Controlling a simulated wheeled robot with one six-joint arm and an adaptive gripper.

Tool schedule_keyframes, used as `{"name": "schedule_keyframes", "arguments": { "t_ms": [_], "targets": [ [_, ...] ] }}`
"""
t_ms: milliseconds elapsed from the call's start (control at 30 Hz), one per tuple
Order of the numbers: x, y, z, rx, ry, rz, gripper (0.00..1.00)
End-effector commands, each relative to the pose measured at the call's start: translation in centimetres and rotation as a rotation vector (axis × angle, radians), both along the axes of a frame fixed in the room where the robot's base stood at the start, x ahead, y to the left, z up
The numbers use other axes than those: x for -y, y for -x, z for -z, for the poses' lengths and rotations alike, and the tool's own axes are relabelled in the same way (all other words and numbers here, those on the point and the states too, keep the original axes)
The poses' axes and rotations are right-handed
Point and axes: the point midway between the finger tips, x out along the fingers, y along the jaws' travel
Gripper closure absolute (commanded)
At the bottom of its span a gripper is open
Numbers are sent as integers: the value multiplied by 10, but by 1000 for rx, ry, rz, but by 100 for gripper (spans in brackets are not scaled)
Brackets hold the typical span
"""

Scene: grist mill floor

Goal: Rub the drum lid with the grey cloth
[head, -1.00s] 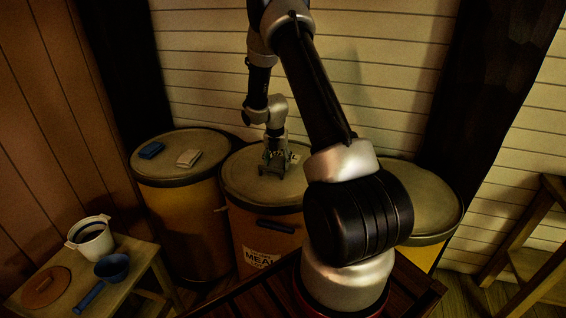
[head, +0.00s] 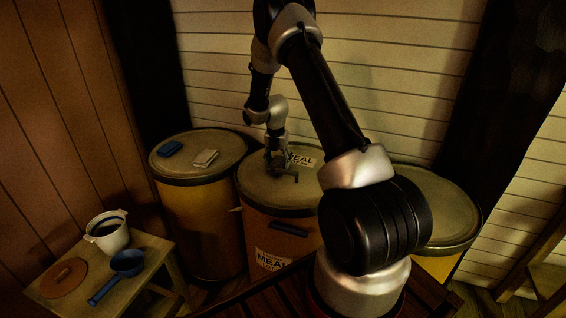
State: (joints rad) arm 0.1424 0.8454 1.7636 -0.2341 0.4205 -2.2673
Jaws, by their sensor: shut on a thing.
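My gripper (head: 284,174) points down at this lid, just left of and in front of the label. It is shut on a small dark grey thing, which I take to be the grey cloth; it is dim and mostly hidden by the fingers. It looks to be at the lid's surface, but I cannot tell whether it touches.
The left drum bears a blue folded pad (head: 170,148) and a pale folded cloth (head: 206,158). A third drum (head: 440,205) stands right, partly behind my arm. A low table (head: 146,279) holds a white pot (head: 108,236), a blue pan (head: 128,263) and a round wooden lid (head: 63,278).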

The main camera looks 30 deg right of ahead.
Motion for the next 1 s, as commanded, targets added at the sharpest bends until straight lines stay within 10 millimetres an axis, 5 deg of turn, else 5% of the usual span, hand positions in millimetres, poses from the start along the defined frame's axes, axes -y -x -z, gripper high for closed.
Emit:
{"name": "schedule_keyframes", "arguments": {
  "t_ms": [467,1000],
  "targets": [
    [-9,-10,2,-1,-1,0,59],
    [-8,-11,-53,1,0,0,59]
  ]
}}
